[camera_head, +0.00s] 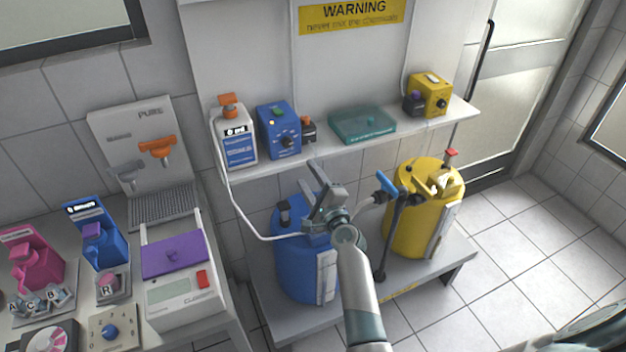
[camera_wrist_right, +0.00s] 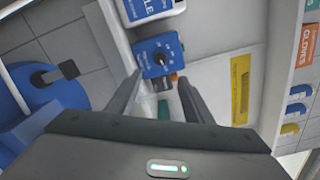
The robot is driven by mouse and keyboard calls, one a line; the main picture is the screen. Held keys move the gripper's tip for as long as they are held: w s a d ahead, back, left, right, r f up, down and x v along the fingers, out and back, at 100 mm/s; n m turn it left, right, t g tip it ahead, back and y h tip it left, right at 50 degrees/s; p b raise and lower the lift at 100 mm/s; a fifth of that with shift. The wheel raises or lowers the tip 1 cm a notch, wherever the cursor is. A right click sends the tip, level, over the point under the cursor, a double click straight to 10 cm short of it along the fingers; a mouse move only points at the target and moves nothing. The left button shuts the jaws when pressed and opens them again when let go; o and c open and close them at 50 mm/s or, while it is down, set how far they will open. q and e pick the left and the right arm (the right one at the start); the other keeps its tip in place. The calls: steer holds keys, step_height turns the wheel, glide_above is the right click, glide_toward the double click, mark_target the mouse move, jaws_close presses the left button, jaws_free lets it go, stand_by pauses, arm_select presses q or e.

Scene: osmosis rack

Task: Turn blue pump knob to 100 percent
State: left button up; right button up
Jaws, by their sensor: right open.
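The blue pump (camera_head: 279,130) stands on the wall shelf, with a dark round knob (camera_head: 287,142) on its front face and a green button on top. In the right wrist view the blue pump (camera_wrist_right: 150,50) shows beyond the fingertips, its knob (camera_wrist_right: 162,60) facing the camera inside a ring of white marks. I cannot read the knob's setting. My right gripper (camera_head: 326,184) is open and empty, in front of and below the shelf; its two fingers also show in the right wrist view (camera_wrist_right: 158,88). It does not touch the knob. My left gripper is not in view.
On the shelf (camera_head: 440,122) are a white bottle (camera_head: 238,140), a teal box (camera_head: 362,125) and a yellow pump (camera_head: 428,95). A blue tank (camera_head: 290,265) and a yellow tank (camera_head: 420,215) stand below. A hose runs from the bottle to the blue tank.

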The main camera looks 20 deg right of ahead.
steer(key=shift+s, duration=1.45)
steer(key=s+a+f+n+g+b, duration=0.3)
steer(key=s+f, duration=0.4)
steer(key=f, duration=0.9)
steer(key=s+a+f+n+g+y+b, duration=0.1)
steer(key=s+f+n+g+b, duration=0.35)
steer(key=f, duration=1.05)
steer(key=s+a+f+n+g+p, duration=0.15)
steer(key=s+f+n, duration=0.35)
steer(key=s+f, duration=0.8)
steer(key=s+f+n+g+b, duration=0.4)
steer(key=s+f+n, duration=0.2)
steer(key=s+f, duration=1.25)
steer(key=s+d+f+n+g+b, duration=0.1)
steer(key=s+d+f+n+g, duration=0.1)
steer(key=s, duration=0.8)
steer(key=s+d+f+n+g+h+b, duration=0.1)
steer(key=s+d+f+n+g+b, duration=0.1)
steer(key=s+f, duration=0.4)
steer(key=s+d+n, duration=0.1)
steer(key=s+n, duration=0.1)
steer(key=s, duration=0.3)
steer(key=shift+s+f+n+h, duration=0.2)
steer(key=shift+f+n+h, duration=0.1)
steer(key=shift+f+n, duration=0.05)
